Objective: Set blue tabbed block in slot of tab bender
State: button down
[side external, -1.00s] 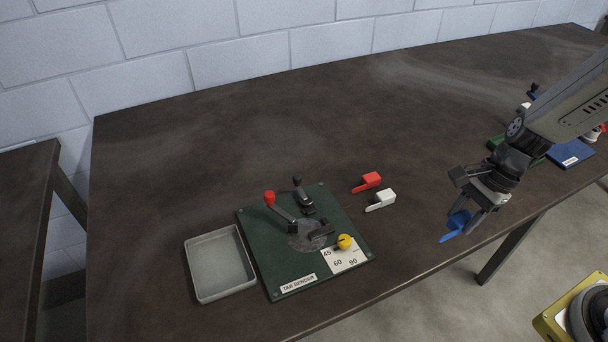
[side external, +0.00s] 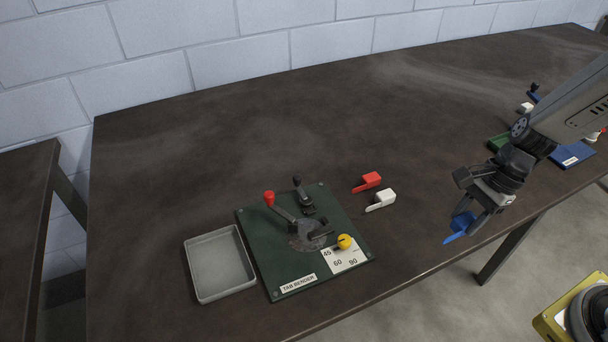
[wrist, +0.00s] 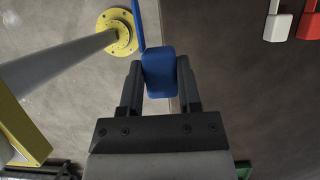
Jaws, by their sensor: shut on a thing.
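My gripper (side external: 474,213) is shut on the blue tabbed block (side external: 460,226) and holds it up near the table's front edge, right of the tab bender. In the wrist view the blue block (wrist: 158,72) sits between the two fingers, with its thin tab pointing up the picture. The tab bender (side external: 262,247) is a green plate with a red-knobbed lever (side external: 269,198), a black-handled clamp, a yellow knob (side external: 344,241) and a 45/60/90 scale. I cannot make out the slot clearly; no block shows in the bender.
A red tabbed block (side external: 371,180) and a white tabbed block (side external: 385,197) lie right of the bender. An empty grey tray (side external: 203,296) stands at its left. A blue plate (side external: 572,154) and other items are at the far right. The table behind is clear.

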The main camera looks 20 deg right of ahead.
jog(key=w+a+f, duration=0.2)
jog(key=w+a, duration=0.6)
jog(key=w, duration=0.5)
send_over(306, 228)
jog(key=d, duration=0.1)
notch_tip(306, 228, down, 3)
jog(key=shift+w+d+r, duration=0.1)
jog(key=shift+w+d, duration=0.05)
jog(key=shift+d, duration=0.1)
jog(key=shift+f, duration=0.2)
jog(key=shift+f, duration=3.15)
jog(key=shift+c, duration=1.1)
grip_release()
